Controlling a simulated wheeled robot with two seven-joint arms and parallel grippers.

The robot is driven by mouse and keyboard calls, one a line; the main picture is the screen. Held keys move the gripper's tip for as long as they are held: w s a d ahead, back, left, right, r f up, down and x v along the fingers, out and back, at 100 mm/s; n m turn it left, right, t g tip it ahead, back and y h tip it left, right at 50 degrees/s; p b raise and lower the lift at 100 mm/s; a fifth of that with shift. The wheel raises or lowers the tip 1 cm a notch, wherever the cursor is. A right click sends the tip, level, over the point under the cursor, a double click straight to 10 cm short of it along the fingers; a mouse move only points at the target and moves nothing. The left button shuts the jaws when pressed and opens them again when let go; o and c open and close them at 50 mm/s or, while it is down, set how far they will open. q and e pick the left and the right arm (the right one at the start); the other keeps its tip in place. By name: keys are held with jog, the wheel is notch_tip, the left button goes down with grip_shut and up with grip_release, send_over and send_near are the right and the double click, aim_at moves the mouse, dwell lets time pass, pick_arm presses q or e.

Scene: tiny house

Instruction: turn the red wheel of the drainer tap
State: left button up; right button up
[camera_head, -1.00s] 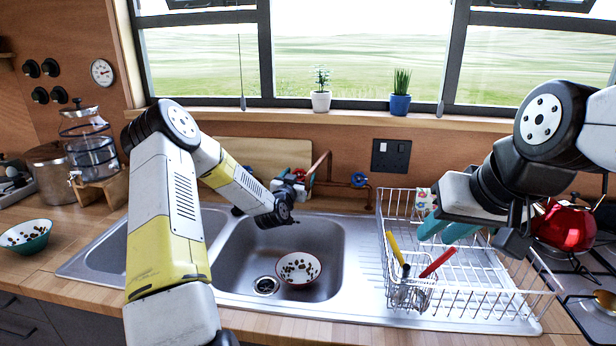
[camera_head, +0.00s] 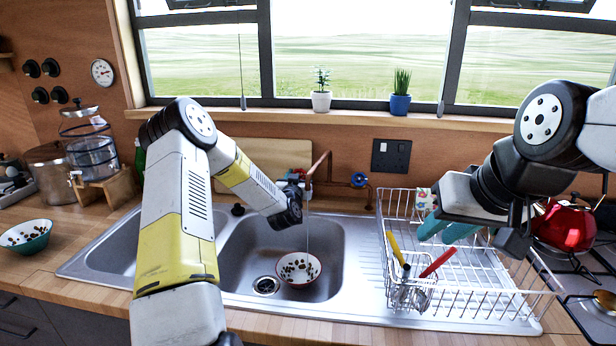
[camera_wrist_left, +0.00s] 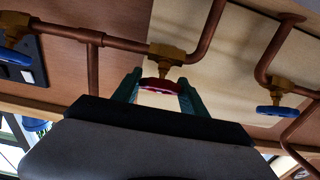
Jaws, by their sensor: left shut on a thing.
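The red wheel (camera_wrist_left: 160,84) sits on a brass valve of the copper pipe (camera_wrist_left: 125,43), seen in the left wrist view. My left gripper (camera_wrist_left: 158,92) is shut on it, with one green fingertip on each side. In the head view my left wrist hides most of the wheel. A thin stream of water (camera_head: 308,225) falls from the copper tap (camera_head: 322,160) toward the patterned bowl (camera_head: 299,269) in the sink. My right gripper (camera_head: 446,230) is over the drainer rack, its teal fingers apart and nothing seen between them.
A blue wheel (camera_head: 359,179) is on the pipe at the right; another blue wheel (camera_wrist_left: 278,110) shows in the wrist view. The wire dish rack (camera_head: 480,285) holds utensils. A red kettle (camera_head: 565,226) stands at the right. A second bowl (camera_head: 26,236) is at the left.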

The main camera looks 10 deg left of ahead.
pick_arm(q)
jog(key=shift+n+y, duration=1.4)
jog(key=shift+n, duration=0.1)
jog(key=o, duration=1.4)
jog(key=shift+c, duration=0.2)
jog(key=s+d, duration=0.1)
jog(key=s, duration=0.6)
jog(key=shift+s, duration=0.35)
jog(key=shift+d, duration=0.1)
